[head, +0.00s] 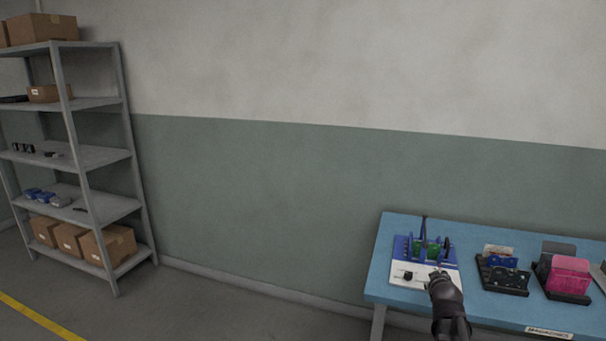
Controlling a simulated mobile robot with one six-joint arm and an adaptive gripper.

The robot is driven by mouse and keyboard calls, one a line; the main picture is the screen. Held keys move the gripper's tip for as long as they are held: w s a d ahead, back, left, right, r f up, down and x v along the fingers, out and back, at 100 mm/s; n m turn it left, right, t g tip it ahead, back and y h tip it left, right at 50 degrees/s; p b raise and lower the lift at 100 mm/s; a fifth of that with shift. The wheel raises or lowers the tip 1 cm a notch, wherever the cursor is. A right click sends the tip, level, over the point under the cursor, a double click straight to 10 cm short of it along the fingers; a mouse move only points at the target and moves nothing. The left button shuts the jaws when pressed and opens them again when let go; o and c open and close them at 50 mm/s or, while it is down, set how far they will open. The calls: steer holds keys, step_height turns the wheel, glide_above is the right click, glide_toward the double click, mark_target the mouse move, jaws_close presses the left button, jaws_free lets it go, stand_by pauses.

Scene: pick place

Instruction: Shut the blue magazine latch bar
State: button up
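The blue magazine (401,246) stands at the left end of the blue table, with green pieces (432,250) between its upright parts. A thin dark bar (423,228) rises upright at its back; it may be the latch bar, but it is too small to be sure. A white plate (400,279) with a dark knob lies at the front of the magazine. My gripper (438,276) is over the front right part of this plate, in front of the magazine. Its fingers are small and dark, and I cannot tell whether they touch anything.
The blue table (482,312) also holds a black tray (508,284) with a blue item and a black holder with a pink box (570,273), right of my gripper. A label is on the front edge. A grey shelf (92,157) with boxes stands far left; the floor between is clear.

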steer(key=s+a+f+m+g+y, duration=0.1)
steer(key=s+a+f+g+y, duration=0.1)
steer(key=s+a+f+g, duration=0.6)
steer(key=s+a+f+m+g+y, duration=0.2)
steer(key=s+a+g, duration=0.2)
steer(key=s+a, duration=0.95)
step_height(320, 180, up, 17)
steer(key=w+a+p, duration=0.1)
steer(key=p, duration=1.6)
steer(key=shift+w, duration=0.15)
steer(key=shift+f, duration=0.1)
